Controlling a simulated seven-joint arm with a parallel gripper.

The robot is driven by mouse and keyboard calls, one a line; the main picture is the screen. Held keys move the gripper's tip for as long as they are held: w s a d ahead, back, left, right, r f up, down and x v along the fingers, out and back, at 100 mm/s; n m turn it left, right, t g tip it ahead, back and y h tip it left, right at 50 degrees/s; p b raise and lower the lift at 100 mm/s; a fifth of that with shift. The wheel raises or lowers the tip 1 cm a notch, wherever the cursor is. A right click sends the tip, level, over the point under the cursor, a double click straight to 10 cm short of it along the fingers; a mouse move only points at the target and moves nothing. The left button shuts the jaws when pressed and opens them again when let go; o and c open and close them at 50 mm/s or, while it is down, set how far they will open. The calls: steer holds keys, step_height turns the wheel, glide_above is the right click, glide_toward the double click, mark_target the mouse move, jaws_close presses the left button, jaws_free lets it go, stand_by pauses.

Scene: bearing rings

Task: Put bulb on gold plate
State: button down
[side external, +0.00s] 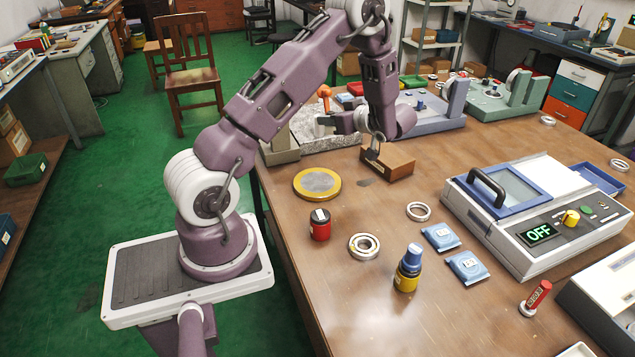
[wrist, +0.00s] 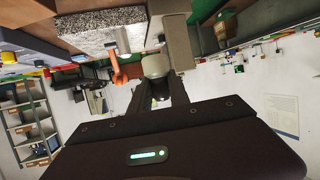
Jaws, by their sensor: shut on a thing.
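The gold plate (side external: 317,184) is a flat disc with a yellow rim and grey centre, lying on the wooden table near its left edge. My gripper (side external: 328,121) is held level above the table, behind the plate in the side view, pointing left. In the wrist view my gripper (wrist: 157,84) has its two dark fingers closed around a pale, rounded bulb (wrist: 155,66). The bulb's lower part is hidden between the fingers. In the side view the bulb is too small to make out clearly. The gold plate is not clearly visible in the wrist view.
A wooden block (side external: 387,165) lies right of the plate, and a red canister (side external: 320,225) stands in front of it. A bearing ring (side external: 364,246), a yellow bottle (side external: 408,268) and a white machine (side external: 537,215) are further right. A speckled slab (side external: 312,138) lies behind.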

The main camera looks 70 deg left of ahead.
mark_target(317, 181)
steer(key=s+f, duration=0.1)
steer(key=f, duration=0.4)
steer(key=s+f+n+g, duration=0.1)
steer(key=f, duration=0.4)
steer(key=s+f+n+g, duration=0.1)
steer(key=f, duration=0.4)
steer(key=shift+s+f+h, duration=0.2)
steer(key=shift+s+h, duration=0.2)
steer(key=c, duration=1.2)
jaws_free()
steer(key=shift+c, duration=0.2)
